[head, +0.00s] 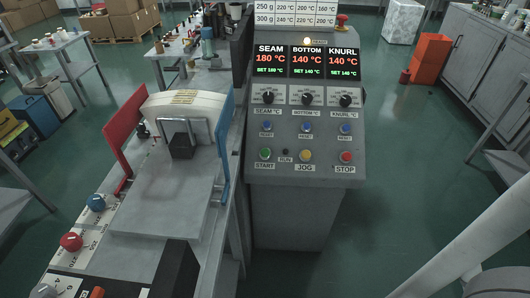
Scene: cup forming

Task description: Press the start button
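The green start button (265,155) is at the lower left of the grey control panel (350,174), above a START label. A small dark RUN lamp (285,153), a yellow JOG button (305,156) and a red STOP button (346,157) sit to its right in the same row. The start button is unobstructed in this view. Whether it is pressed in cannot be told. My gripper is not in view; only part of my white arm shows at the lower right.
Above the buttons are blue reset buttons (306,128), black knobs (307,99) and displays (307,62) reading 180, 140 and 140 °C. The forming machine (160,205) stands left of the panel. An orange bin (430,60) and grey cabinets (485,50) are at right. Floor right of the panel is clear.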

